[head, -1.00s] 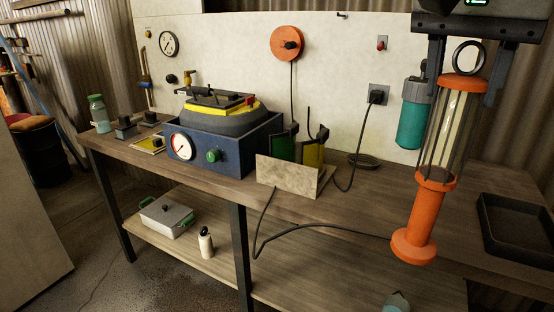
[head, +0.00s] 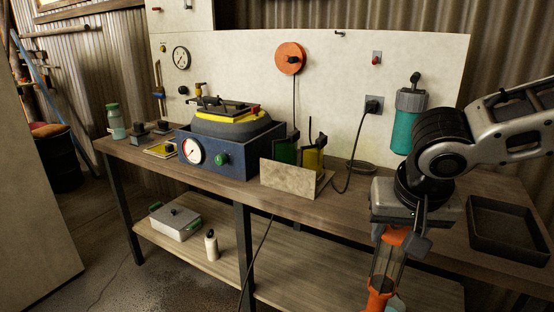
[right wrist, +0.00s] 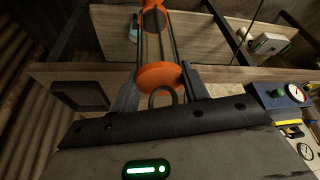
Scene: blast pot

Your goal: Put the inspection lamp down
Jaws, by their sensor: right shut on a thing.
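The inspection lamp (head: 386,266) has orange ends and a clear caged tube. It hangs roughly upright, slightly tilted, from my right gripper (head: 401,238) in the head view, in front of the bench's front edge. The bottom of its handle is cut off by the picture's lower edge. In the right wrist view, the fingers of my right gripper (right wrist: 160,88) are shut on the orange cap (right wrist: 160,75) with its hook ring between them. My left gripper is not in view.
A black tray (head: 504,232) lies on the wooden bench (head: 225,182) at right. A blue box with a gauge (head: 218,150) and a stone-coloured plate (head: 290,178) stand to the left. The lower shelf (head: 290,270) holds a lidded metal box (head: 176,221) and a white bottle (head: 211,244).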

